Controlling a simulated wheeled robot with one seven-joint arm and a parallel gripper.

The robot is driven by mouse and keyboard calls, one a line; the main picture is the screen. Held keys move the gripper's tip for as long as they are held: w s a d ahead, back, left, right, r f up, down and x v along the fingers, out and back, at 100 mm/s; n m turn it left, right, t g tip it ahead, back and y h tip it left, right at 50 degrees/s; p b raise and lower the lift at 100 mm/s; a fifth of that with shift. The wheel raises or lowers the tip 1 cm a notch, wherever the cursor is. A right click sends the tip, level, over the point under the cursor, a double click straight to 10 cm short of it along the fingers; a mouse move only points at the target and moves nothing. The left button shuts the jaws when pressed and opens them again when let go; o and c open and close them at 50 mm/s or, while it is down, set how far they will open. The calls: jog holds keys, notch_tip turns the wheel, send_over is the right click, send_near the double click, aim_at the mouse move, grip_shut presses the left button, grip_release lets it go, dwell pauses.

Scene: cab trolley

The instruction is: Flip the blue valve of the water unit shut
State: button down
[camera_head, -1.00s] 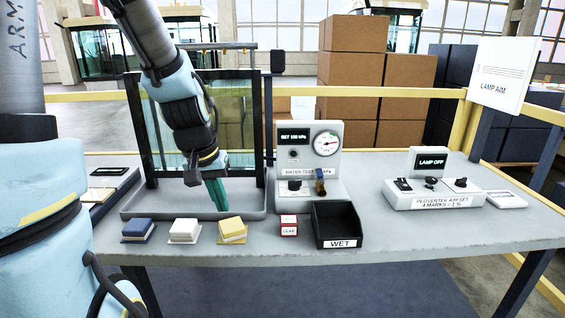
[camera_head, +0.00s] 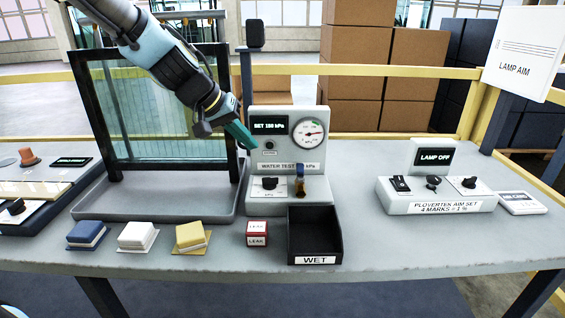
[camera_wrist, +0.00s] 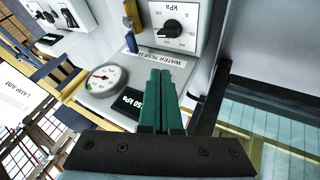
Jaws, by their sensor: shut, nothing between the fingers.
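The water unit (camera_head: 262,183) is a pale box on the bench with a "SET 150 kPa" display, a round gauge (camera_head: 308,133) and a black knob (camera_head: 269,183). Its blue valve (camera_head: 300,182) is a small upright lever with a brass-coloured lower part, right of the knob. In the wrist view the valve (camera_wrist: 130,40) shows past the fingertips, to the left of the knob. My gripper (camera_head: 249,146) has green fingers, shut and empty, in front of the panel's upper left edge, above and left of the valve and apart from it.
A black WET bin (camera_head: 315,222) stands before the unit, with a red LEAK block (camera_head: 257,233) beside it. A framed glass pane (camera_head: 160,110) stands in a grey tray (camera_head: 150,206) at left. The lamp aim set (camera_head: 437,195) is at right. Bench between is clear.

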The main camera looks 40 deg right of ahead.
aim_at(302, 165)
jog(key=p+x, duration=0.2)
jog(key=x, duration=0.8)
jog(key=shift+s+d+f, duration=0.1)
jog(key=shift+s+d, duration=0.05)
jog(key=shift+s, duration=0.05)
jog(key=shift+s+d+r+p, duration=0.25)
jog(key=shift+s+d+p, duration=0.3)
jog(key=shift+s+d, duration=0.35)
jog(key=shift+s+d+f, duration=0.15)
jog(key=shift+s+d, duration=0.15)
jog(key=shift+d, duration=0.15)
jog(key=shift+d+m+g, duration=0.4)
jog(key=shift+m+g, duration=0.1)
jog(key=shift+m, duration=0.3)
jog(key=shift+s+d+b, duration=0.2)
jog(key=shift+d+b, duration=0.3)
jog(key=shift+b, duration=0.1)
jog(key=shift+s+d+b, duration=0.2)
jog(key=shift+d+b, duration=0.35)
jog(key=shift+b, duration=0.05)
jog(key=shift+s+d+b, duration=0.45)
jog(key=shift+d+b, duration=0.05)
jog(key=shift+d, duration=0.05)
jog(key=shift+s+d, duration=0.15)
jog(key=shift+s, duration=0.05)
jog(key=b+v, duration=0.2)
jog(key=v, duration=0.9)
